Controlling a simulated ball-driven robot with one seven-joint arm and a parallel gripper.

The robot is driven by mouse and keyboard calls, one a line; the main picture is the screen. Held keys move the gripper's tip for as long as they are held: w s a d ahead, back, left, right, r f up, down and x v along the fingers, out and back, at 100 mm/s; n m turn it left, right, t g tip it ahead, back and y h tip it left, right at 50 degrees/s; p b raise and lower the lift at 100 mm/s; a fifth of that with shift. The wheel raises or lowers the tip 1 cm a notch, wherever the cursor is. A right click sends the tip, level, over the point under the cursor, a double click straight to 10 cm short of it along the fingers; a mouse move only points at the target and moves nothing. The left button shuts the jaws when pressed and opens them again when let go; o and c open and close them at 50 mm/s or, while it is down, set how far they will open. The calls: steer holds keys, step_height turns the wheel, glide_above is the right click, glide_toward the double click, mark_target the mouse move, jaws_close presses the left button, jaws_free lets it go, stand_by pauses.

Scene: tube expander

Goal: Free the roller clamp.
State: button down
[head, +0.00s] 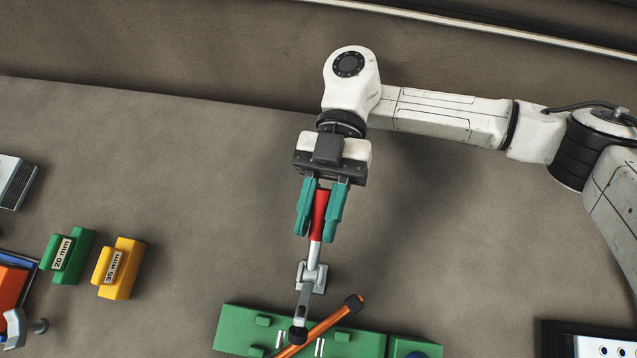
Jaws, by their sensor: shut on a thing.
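A clamp has a red handle (319,215), a silver bracket (312,276) and a grey arm (303,304) ending in a black tip (298,334). I take it to be the roller clamp. My gripper (316,237) has teal fingers on either side of the red handle and is shut on it. The handle points away from the fixture toward my wrist. The black tip lies at an orange bar (336,318) with a dark end, slanting across a green fixture plate (235,328). I cannot tell whether the tip presses on the bar. The bar's lower end is cut off.
A green block marked 20 mm (73,256) and a yellow block marked 35 mm (122,268) stand at the left. Beyond them are an orange and blue item (12,285) and a grey finned block (17,182). A dark-framed box (590,330) is at lower right. The table between is clear.

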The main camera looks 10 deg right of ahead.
steer(key=shift+w, duration=0.1)
steer(key=c, duration=1)
jaws_free()
steer(key=shift+o, duration=0.2)
step_height(320, 180, up, 3)
steer(key=shift+f, duration=0.1)
steer(key=s+d+r+b, duration=0.2)
steer(key=s+d+r, duration=0.2)
steer(key=s+r, duration=0.6)
steer(key=s, duration=0.3)
steer(key=shift+s, duration=0.25)
